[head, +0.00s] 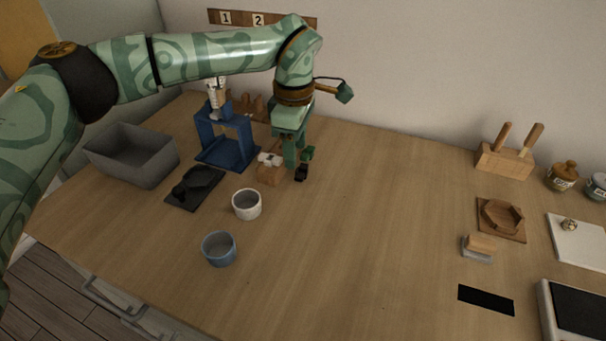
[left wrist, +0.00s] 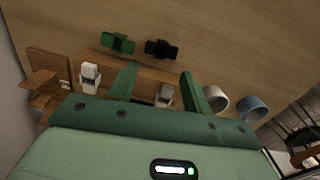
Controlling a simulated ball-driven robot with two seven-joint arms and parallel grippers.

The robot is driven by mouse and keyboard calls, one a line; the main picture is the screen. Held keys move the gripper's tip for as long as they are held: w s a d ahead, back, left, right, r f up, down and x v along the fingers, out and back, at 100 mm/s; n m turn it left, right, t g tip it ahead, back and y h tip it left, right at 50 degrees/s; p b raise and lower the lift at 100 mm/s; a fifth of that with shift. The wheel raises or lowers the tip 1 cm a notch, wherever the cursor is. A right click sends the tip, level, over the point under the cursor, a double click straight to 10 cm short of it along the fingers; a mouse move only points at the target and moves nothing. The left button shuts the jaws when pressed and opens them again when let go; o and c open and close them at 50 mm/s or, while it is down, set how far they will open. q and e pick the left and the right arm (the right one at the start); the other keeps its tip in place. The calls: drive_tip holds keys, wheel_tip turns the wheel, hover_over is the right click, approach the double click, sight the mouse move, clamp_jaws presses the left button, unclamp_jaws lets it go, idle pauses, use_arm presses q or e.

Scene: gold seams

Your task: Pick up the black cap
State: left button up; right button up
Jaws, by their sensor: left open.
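The black cap (head: 301,173) lies on the table just in front of the wooden block, beside a green cap (head: 308,153). In the left wrist view the black cap (left wrist: 161,49) and the green cap (left wrist: 118,43) lie side by side, beyond the fingertips. My left gripper (head: 291,158) points down close by the caps and the wooden block. Its fingers (left wrist: 158,72) are spread, with neither cap between them in the left wrist view. My right gripper is not in view.
A wooden block (head: 269,175) with white pieces stands left of the caps. A blue stand (head: 233,151), grey bin (head: 140,166), white cup (head: 247,204) and blue cup (head: 219,248) are further left. The middle of the table (head: 380,215) is clear.

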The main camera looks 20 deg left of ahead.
sight(302, 173)
use_arm(q)
wheel_tip(302, 173, down, 5)
drive_tip(key=shift+w+f+b, duration=0.1)
drive_tip(key=shift+b, duration=1.1)
drive_tip(key=shift+r, duration=0.25)
drive_tip(key=c, duration=0.6)
